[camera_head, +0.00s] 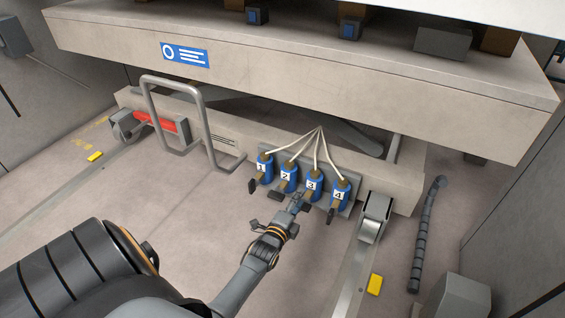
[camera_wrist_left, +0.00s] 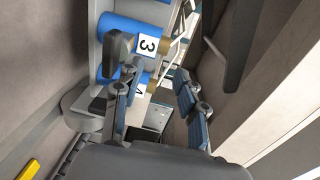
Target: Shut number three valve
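Several blue numbered valves stand in a row on a grey plate at the machine's base. Number three valve (camera_head: 313,185) is third from the left, between number two valve (camera_head: 288,178) and number four valve (camera_head: 340,193). My left gripper (camera_head: 298,204) is right in front of number three and partly hides its lower part and handle. In the left wrist view the label of number three valve (camera_wrist_left: 148,43) shows just beyond the fingers. The left gripper's fingers (camera_wrist_left: 155,90) are apart, with no object clearly held between them. My right gripper is in neither view.
Number one valve (camera_head: 264,167) stands at the row's left end. Thin white hoses rise from the valves. A grey tubular handle (camera_head: 180,115) stands left. A metal rail (camera_head: 357,265) and yellow block (camera_head: 375,284) lie right. The heavy beam (camera_head: 320,95) overhangs the row.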

